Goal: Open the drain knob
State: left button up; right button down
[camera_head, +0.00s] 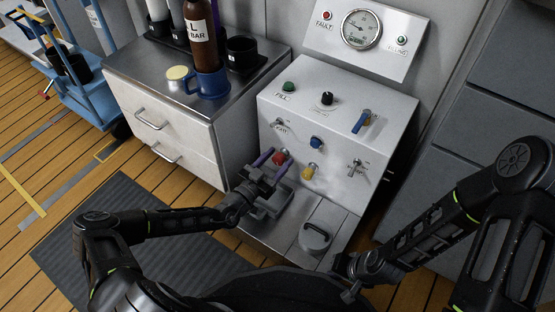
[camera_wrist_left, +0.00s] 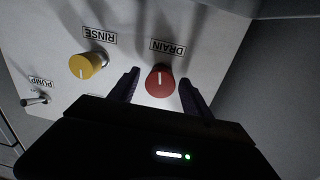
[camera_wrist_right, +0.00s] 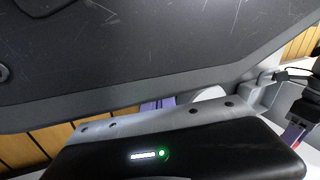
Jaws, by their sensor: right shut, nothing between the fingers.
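The red drain knob (camera_head: 279,158) is on the lower front of the white panel. In the left wrist view the red knob (camera_wrist_left: 160,82) sits below the DRAIN label (camera_wrist_left: 168,47), its white mark roughly upright in the picture. My left gripper (camera_head: 271,163) is open at the knob. In the left wrist view the left gripper's (camera_wrist_left: 161,90) dark fingers stand on either side of the knob, with gaps showing; I see no clear contact. My right gripper (camera_head: 350,291) is low near my base, shut and empty, away from the panel. Its fingertips are hard to make out.
The yellow rinse knob (camera_head: 311,172) is close to the right of the drain knob. The pump switch (camera_head: 356,168), blue knob (camera_head: 316,142) and another toggle (camera_head: 280,122) are nearby. A lidded round port (camera_head: 315,238) is on the ledge below. A drawer cabinet (camera_head: 165,132) stands left.

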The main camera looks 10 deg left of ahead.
pick_arm(q)
jog(key=p+v, duration=0.2)
jog(key=v, duration=0.5)
jog(key=shift+s+a+p, duration=0.15)
jog(key=shift+s+p, duration=0.2)
dwell(0.4)
